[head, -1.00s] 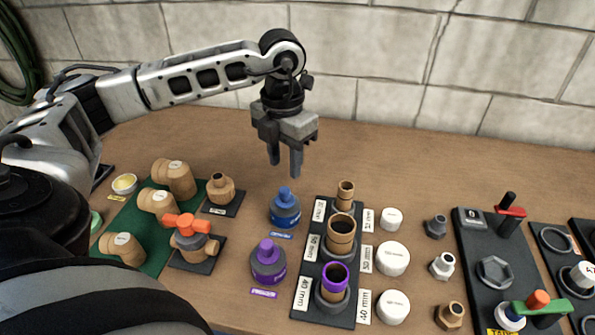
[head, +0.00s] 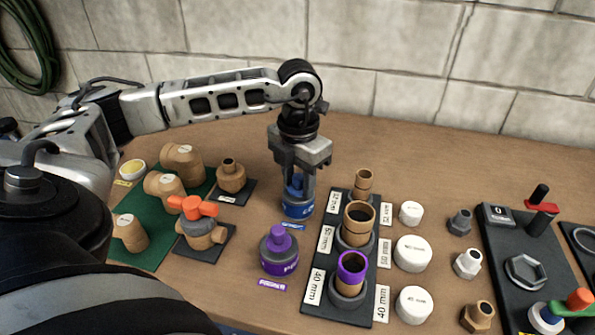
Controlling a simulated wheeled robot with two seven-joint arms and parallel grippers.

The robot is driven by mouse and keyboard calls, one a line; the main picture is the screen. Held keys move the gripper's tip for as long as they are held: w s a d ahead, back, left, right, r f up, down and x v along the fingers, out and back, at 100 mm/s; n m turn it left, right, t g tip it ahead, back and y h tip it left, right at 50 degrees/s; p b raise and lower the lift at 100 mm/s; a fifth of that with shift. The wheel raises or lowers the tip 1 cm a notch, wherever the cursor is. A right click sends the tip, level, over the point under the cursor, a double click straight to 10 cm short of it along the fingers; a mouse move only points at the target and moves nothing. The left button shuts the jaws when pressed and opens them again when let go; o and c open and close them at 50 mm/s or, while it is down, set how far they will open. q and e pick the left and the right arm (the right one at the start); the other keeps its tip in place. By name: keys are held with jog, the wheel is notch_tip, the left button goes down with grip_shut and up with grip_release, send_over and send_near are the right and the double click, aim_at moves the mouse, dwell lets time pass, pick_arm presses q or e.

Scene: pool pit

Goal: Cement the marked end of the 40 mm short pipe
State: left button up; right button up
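The 40 mm short pipe (head: 351,275) stands upright in the front socket of a black rack (head: 313,288) by the "40 mm" labels. Its upper end is purple around the rim. A blue can (head: 297,209) with a blue cap stands on the bench left of the rack. My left gripper (head: 301,190) points down over this can, with its fingers around the cap. I cannot tell whether they press on it. A purple can (head: 279,254) with a purple cap stands in front of the blue one. My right gripper is out of view.
Two other brown pipes (head: 359,219) (head: 363,181) stand in the rack. White caps (head: 413,253) and small fittings (head: 467,263) lie to its right. Brown fittings (head: 182,163) and an orange-handled valve (head: 199,225) are at left. The bench behind the rack is clear.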

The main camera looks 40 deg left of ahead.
pick_arm(q)
jog(key=c, duration=0.4)
jog(key=shift+o, duration=0.2)
jog(key=shift+r, duration=0.1)
jog(key=shift+r+p, duration=2.7)
jog(key=shift+r, duration=1)
